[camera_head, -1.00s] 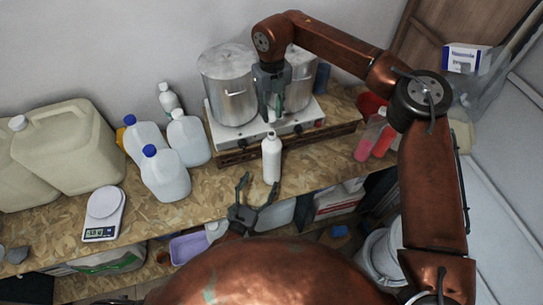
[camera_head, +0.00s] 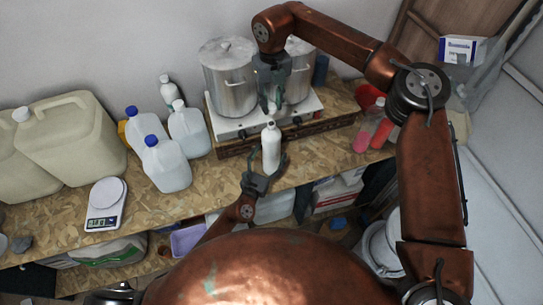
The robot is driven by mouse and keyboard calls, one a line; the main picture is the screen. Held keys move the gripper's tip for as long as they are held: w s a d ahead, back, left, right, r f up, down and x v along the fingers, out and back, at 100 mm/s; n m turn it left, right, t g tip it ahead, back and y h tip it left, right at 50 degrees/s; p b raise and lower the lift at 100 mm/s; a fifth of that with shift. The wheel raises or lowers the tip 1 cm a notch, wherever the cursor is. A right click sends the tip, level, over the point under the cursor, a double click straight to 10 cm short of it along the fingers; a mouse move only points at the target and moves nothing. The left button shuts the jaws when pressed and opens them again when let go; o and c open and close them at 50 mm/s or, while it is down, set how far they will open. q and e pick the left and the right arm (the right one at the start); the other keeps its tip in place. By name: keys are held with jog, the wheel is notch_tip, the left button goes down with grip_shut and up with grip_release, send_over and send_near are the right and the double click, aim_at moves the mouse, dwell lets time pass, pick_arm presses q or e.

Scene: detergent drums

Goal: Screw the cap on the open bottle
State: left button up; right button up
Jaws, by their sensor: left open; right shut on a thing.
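The white bottle (camera_head: 271,150) stands upright at the front edge of the wooden shelf, below the hot plate. My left gripper (camera_head: 267,162) is open, with one finger on each side of the bottle's lower body; I cannot tell whether they touch it. My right gripper (camera_head: 271,110) points down just above the bottle's neck and is shut on the small white cap (camera_head: 271,119). The cap is mostly hidden by the fingers. I cannot tell whether it touches the neck.
Two metal pots stand behind on the hot plate (camera_head: 243,128), close to my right gripper. Jugs with blue caps (camera_head: 166,164) and a scale (camera_head: 105,204) are to the left. Pink and red bottles (camera_head: 369,133) stand to the right. The shelf right of the bottle is mostly clear.

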jog(key=shift+w+f, duration=0.25)
jog(key=shift+w, duration=0.2)
pick_arm(q)
jog(key=shift+x, duration=1)
pick_arm(e)
jog(key=shift+s+r, duration=0.2)
jog(key=shift+s, duration=0.1)
pick_arm(q)
jog(key=shift+w+a+f, duration=0.1)
jog(key=shift+w+f, duration=0.05)
jog(key=c, duration=0.4)
pick_arm(e)
jog(key=shift+w+f, duration=0.1)
jog(key=shift+w, duration=0.1)
pick_arm(q)
jog(key=c, duration=0.5)
pick_arm(e)
jog(key=shift+s, duration=0.1)
pick_arm(q)
jog(key=c, duration=0.9)
pick_arm(e)
send_over(272, 130)
jog(key=shift+w+f, duration=0.25)
jog(key=shift+f, duration=1)
jog(key=shift+w+f, duration=0.2)
jog(key=shift+f, duration=1)
jog(key=shift+f, duration=0.9)
jog(key=shift+f, duration=0.55)
